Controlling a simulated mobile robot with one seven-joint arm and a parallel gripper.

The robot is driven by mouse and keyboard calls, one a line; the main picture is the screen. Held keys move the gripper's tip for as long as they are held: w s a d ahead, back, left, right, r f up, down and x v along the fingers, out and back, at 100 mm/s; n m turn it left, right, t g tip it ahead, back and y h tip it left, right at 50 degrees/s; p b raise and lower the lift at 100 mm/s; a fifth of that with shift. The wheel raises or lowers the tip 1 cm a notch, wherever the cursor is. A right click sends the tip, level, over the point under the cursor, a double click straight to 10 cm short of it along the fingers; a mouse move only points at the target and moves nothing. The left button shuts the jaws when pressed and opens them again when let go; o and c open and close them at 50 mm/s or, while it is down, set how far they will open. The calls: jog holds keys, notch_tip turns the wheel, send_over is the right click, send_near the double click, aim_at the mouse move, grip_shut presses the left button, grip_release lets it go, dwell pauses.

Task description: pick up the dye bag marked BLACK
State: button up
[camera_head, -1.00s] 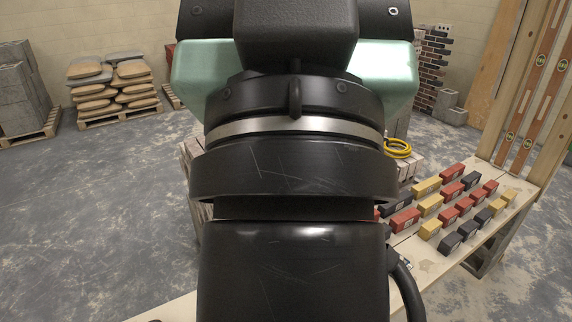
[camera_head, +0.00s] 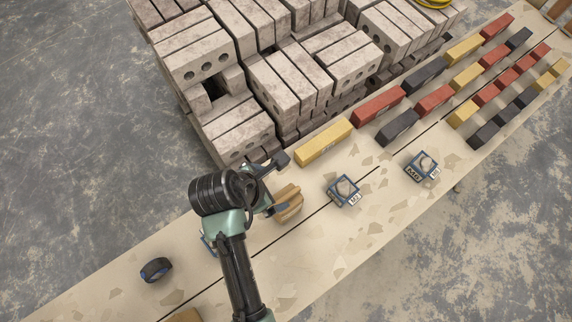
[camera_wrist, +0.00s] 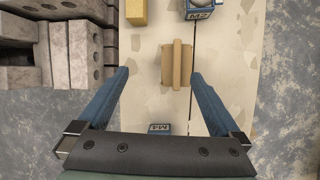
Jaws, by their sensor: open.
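A tan paper bag (camera_head: 290,203) stands on the bench board beside my gripper (camera_head: 275,182) in the head view. In the wrist view the bag (camera_wrist: 177,64) shows as a tan block with a ridge along its middle, between the lines of the two fingertips and nearer the right one. My gripper (camera_wrist: 160,73) is open and empty, its blue fingers wide apart. I cannot read any mark on the bag, so I cannot tell whether it says BLACK. Another tan thing (camera_head: 186,315) is cut off at the bottom edge of the head view.
Blue-framed tubs (camera_head: 344,191) and (camera_head: 421,167) stand to the right; another (camera_wrist: 160,128) is partly hidden near my gripper. A black ring-shaped thing (camera_head: 156,269) lies left. A yellow block (camera_head: 323,142) and several coloured blocks line the board. Grey brick stacks (camera_head: 230,80) rise behind.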

aim_at(290, 201)
jog(key=s+f, duration=0.1)
jog(key=s+f+n+g, duration=0.1)
jog(key=shift+s+d+f, duration=0.3)
jog(key=b+x, duration=0.1)
jog(key=x, duration=0.5)
jog(key=shift+d+r, duration=0.1)
jog(key=shift+d, duration=0.05)
jog(key=shift+b+x, duration=0.5)
jog(key=shift+x, duration=2.6)
jog(key=shift+w+r, duration=0.1)
jog(key=shift+w, duration=0.05)
grip_shut()
jog(key=shift+w, duration=0.1)
